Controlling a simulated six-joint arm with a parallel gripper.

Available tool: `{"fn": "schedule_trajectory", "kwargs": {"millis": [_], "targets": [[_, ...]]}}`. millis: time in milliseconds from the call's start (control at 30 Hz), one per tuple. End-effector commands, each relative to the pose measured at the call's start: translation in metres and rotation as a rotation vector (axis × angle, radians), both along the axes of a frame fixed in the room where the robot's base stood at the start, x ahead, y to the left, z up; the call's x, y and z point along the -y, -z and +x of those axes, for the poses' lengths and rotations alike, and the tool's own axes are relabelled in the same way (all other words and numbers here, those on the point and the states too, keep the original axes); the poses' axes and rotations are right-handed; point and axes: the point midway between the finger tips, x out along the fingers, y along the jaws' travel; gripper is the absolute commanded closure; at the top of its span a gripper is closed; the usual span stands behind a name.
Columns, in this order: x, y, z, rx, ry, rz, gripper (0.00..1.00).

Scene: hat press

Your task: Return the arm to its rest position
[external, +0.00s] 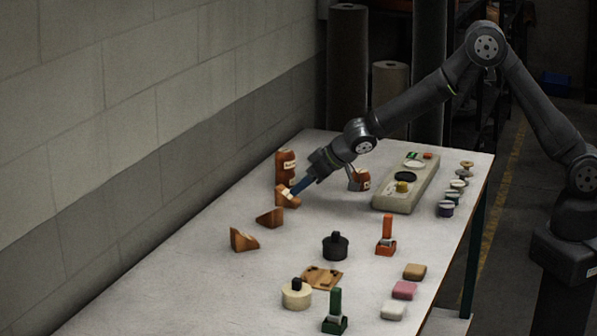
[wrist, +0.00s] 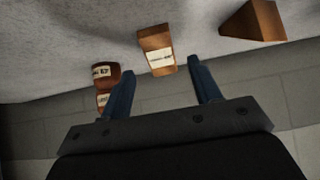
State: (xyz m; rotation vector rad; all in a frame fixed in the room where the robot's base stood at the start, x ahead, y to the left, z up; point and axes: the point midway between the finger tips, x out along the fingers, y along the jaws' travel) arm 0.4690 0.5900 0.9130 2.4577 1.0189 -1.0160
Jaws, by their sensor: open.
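My gripper (external: 301,186) is at the far left part of the table, low over the top, reaching out from my arm. In the wrist view its two blue fingers (wrist: 161,88) are apart with nothing between them. A brown wooden block with a white label (external: 287,196) is right by the fingertips; it also shows in the wrist view (wrist: 156,50), just beyond the fingers. I cannot tell whether the fingers touch it. My arm is stretched across the back of the table, away from its base at the right.
A pale tray (external: 399,200), stamps and small pots fill the right. A wall runs along the left.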

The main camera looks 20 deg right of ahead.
Motion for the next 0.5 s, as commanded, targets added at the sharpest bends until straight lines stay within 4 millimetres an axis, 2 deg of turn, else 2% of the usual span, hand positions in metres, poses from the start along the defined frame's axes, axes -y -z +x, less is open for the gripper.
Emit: {"fn": "schedule_trajectory", "kwargs": {"millis": [333,500], "targets": [[-0.026,0.041,0.027,-0.001,0.001,-0.002,0.43],[-0.025,0.005,0.026,0.003,0.003,0.005,0.43]]}}
